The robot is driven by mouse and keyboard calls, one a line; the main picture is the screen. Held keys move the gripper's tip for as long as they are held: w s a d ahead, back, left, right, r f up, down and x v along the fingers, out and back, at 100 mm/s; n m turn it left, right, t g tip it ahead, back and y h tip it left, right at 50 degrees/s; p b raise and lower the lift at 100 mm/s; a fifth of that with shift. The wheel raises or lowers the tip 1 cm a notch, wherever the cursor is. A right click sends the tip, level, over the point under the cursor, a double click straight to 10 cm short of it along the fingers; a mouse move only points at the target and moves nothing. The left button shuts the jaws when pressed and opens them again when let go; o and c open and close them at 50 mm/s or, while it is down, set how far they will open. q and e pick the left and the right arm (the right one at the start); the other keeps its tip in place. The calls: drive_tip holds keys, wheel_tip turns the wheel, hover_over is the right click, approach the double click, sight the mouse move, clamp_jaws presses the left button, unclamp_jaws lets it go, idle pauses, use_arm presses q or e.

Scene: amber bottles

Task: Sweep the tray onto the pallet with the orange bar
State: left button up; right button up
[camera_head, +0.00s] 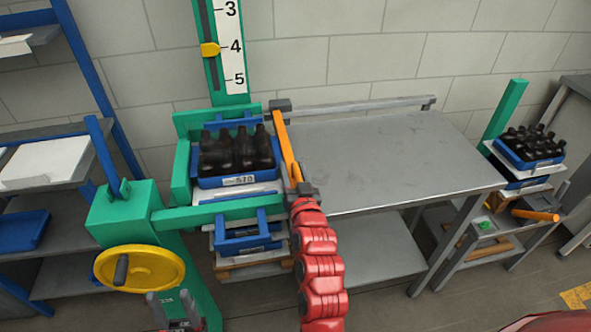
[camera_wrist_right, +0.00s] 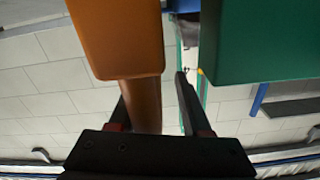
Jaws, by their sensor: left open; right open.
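A blue tray (camera_head: 207,178) of dark bottles, labelled 570, sits inside the green lift frame (camera_head: 225,207). The orange bar (camera_head: 287,147) stands at the tray's right side, along the table's left edge. My right arm reaches up to the bar's near end. In the right wrist view the bar (camera_wrist_right: 117,40) is close, and its orange lower part lies between the open fingers of my right gripper (camera_wrist_right: 152,90), nearer the left finger; contact is unclear. My left gripper (camera_head: 172,299) is open and empty at the bottom, below the yellow handwheel. Another stack at right bears a blue bottle tray (camera_head: 528,163); its pallet is hard to make out.
The grey table (camera_head: 380,160) between both stacks is bare, with a rail (camera_head: 365,105) along its back. The yellow handwheel (camera_head: 140,269) and height scale (camera_head: 231,45) belong to the green lift. Shelves stand at left. A green post (camera_head: 503,112) stands beside the right stack.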

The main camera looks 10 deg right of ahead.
drive_tip(key=shift+a, duration=0.1)
drive_tip(key=shift+s+f, duration=0.15)
drive_tip(key=shift+s, duration=0.4)
drive_tip(key=s+p, duration=0.5)
drive_tip(key=s, duration=1.1)
drive_tip(key=shift+s+d, duration=0.15)
drive_tip(key=shift+d, duration=0.25)
